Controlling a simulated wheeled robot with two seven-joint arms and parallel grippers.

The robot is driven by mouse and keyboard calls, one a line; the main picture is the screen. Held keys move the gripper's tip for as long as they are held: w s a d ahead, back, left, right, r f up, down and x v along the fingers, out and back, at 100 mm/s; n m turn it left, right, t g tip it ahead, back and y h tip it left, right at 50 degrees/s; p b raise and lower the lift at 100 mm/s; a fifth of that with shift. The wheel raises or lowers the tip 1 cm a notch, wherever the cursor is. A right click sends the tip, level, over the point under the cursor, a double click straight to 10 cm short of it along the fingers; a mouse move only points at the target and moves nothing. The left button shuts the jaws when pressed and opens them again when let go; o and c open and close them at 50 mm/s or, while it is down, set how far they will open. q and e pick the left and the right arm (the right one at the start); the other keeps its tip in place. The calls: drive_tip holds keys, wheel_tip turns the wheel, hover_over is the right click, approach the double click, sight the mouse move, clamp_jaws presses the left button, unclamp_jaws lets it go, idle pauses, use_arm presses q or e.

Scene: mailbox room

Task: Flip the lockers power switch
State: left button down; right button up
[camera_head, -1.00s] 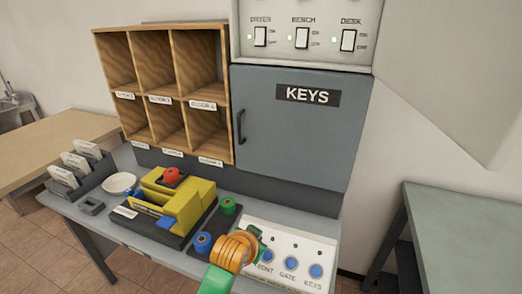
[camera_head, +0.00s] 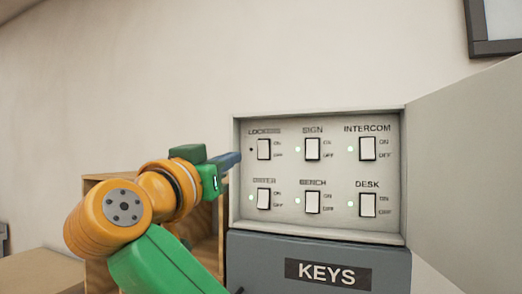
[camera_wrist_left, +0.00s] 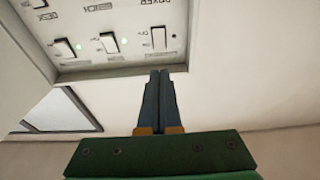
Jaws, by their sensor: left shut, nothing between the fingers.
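The switch panel (camera_head: 337,225) shows two rows of white rocker switches inside an open grey box. The lockers switch (camera_head: 264,149) is at the top left of the panel, and the lamp beside it is dark. In the left wrist view the panel is upside down and the lockers switch (camera_wrist_left: 158,38) is the rightmost of the visible row. My left gripper (camera_head: 238,157) is shut and empty, its blue fingertips near the box's left edge, left of the lockers switch. In the wrist view its fingertips (camera_wrist_left: 160,72) overlap the box's edge. Contact cannot be told. My right gripper is not in view.
The other switches, such as the sign switch (camera_head: 312,149), have lit green lamps. The open panel door (camera_head: 465,160) stands out on the right. A blue-grey KEYS cabinet (camera_head: 380,272) is below, and wooden pigeonholes (camera_head: 205,225) stand behind my left arm.

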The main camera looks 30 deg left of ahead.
use_arm(q)
drive_tip(key=shift+d, duration=0.15)
drive_tip(key=shift+w, duration=0.1)
drive_tip(key=p, duration=1)
approach(263, 143)
drive_tip(key=x, duration=0.6)
drive_tip(key=shift+r, duration=0.2)
drive_tip(key=shift+w+f, duration=0.1)
drive_tip(key=shift+w, duration=0.25)
